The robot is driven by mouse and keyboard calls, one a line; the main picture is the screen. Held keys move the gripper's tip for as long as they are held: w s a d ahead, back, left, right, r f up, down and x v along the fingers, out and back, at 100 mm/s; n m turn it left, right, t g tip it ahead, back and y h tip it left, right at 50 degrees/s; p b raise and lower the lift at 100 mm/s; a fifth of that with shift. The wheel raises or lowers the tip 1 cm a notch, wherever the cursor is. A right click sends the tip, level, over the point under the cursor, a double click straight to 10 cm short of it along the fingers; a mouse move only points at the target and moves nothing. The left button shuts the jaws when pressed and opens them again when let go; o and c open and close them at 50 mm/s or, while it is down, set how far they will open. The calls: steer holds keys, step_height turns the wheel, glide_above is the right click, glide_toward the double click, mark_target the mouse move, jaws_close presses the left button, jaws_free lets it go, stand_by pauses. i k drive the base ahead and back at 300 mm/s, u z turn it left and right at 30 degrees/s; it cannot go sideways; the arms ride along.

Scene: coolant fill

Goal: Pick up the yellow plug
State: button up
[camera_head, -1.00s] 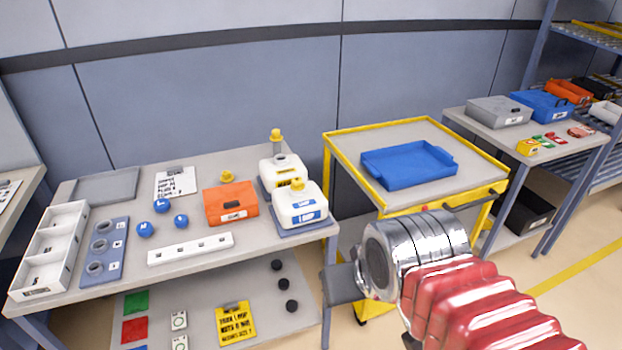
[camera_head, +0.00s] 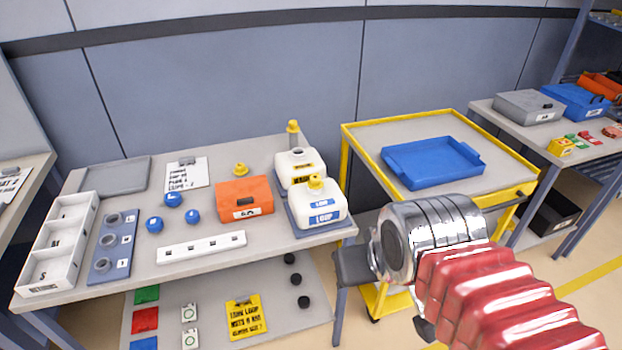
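A small yellow plug (camera_head: 240,169) stands on the left bench, just behind the orange box (camera_head: 245,198). Two white jugs stand to its right: the rear jug (camera_head: 287,165) has a tall yellow top (camera_head: 292,132), and the front jug (camera_head: 318,207) has a yellow cap (camera_head: 316,182). My gripper (camera_head: 350,268) shows as a dark grey block at the end of my arm, off the bench's front right corner and well apart from the plug. Its fingers cannot be made out, and nothing is seen in it.
Several blue balls (camera_head: 155,225), a white strip (camera_head: 201,247), a blue-grey ring block (camera_head: 112,245) and a white divided tray (camera_head: 58,245) lie on the bench. A printed sheet (camera_head: 186,173) lies behind. A yellow-edged cart with a blue tray (camera_head: 432,162) stands right of the bench.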

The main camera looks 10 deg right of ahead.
mark_target(315, 183)
steer(key=u, duration=0.5)
steer(key=i, duration=0.95)
steer(key=u, duration=0.25)
